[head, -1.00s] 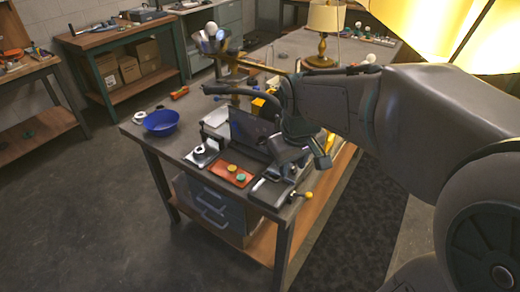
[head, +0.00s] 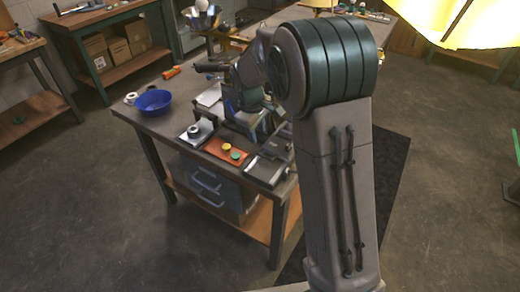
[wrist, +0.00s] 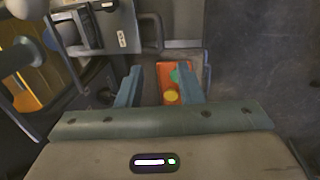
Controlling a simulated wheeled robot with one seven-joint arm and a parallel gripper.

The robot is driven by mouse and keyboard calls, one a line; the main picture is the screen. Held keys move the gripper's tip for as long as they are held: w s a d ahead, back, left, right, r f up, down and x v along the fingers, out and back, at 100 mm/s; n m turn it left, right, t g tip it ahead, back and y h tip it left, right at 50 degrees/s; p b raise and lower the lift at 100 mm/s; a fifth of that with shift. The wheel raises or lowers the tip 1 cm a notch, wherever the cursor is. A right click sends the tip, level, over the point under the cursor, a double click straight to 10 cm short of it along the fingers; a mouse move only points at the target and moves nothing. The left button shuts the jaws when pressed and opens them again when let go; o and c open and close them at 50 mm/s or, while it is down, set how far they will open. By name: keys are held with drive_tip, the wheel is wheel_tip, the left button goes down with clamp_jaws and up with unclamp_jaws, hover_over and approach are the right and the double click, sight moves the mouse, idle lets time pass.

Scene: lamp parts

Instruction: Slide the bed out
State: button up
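The dark machine (head: 252,120) stands on the workbench, partly hidden behind my arm in the head view. I cannot tell surely which part is its bed. An orange plate (head: 226,150) with a yellow and a green disc lies in front of it. The plate also shows in the wrist view (wrist: 165,77), framed between my fingers. My gripper (wrist: 159,72) is open, with its two blue-grey fingers apart and nothing seen held. In the wrist view a grey handle-like bar (wrist: 160,32) and a grey block (wrist: 92,28) are beyond the fingertips. Contact is not visible.
On the workbench (head: 150,122) are a blue bowl (head: 153,102), a small device with a round top (head: 194,132) and a dark vise-like tool (head: 266,168). Grey drawers (head: 205,183) sit below. The floor at left is clear.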

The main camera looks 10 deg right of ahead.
sight(260, 155)
drive_tip(key=f, duration=0.3)
drive_tip(key=w+f, duration=0.1)
drive_tip(key=f, duration=0.2)
drive_tip(key=d+f+p, duration=0.1)
drive_tip(key=f, duration=0.3)
drive_tip(key=shift+w+d, duration=0.1)
drive_tip(key=shift+w, duration=0.1)
clamp_jaws()
